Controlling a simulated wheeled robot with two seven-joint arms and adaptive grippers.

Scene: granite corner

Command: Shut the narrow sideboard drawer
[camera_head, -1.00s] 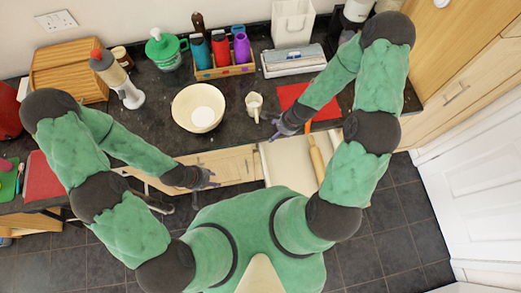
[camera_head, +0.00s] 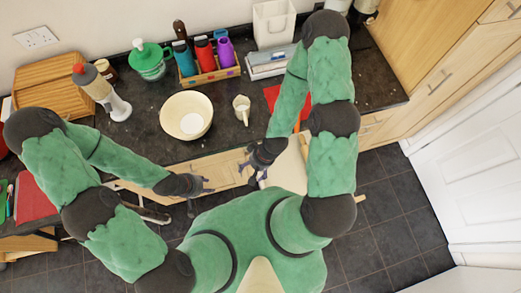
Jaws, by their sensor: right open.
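A pulled-out drawer (camera_head: 287,173) with a pale cream inside juts from the front of the dark counter, at the centre right of the head view. My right arm covers its right side. My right gripper (camera_head: 250,170) is open and empty at the left edge of this drawer; I cannot tell whether it touches. My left gripper (camera_head: 207,185) is further left, in front of the light wood fronts (camera_head: 222,168), with nothing visible in it. Its fingers are too small to tell their opening.
On the counter stand a cream bowl (camera_head: 186,115), a white mug (camera_head: 241,108), a white-and-grey bottle (camera_head: 110,95) and a wooden box of colourful flasks (camera_head: 217,75). A red mat (camera_head: 272,97) is partly behind my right arm. Dark floor tiles (camera_head: 388,220) lie clear at right.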

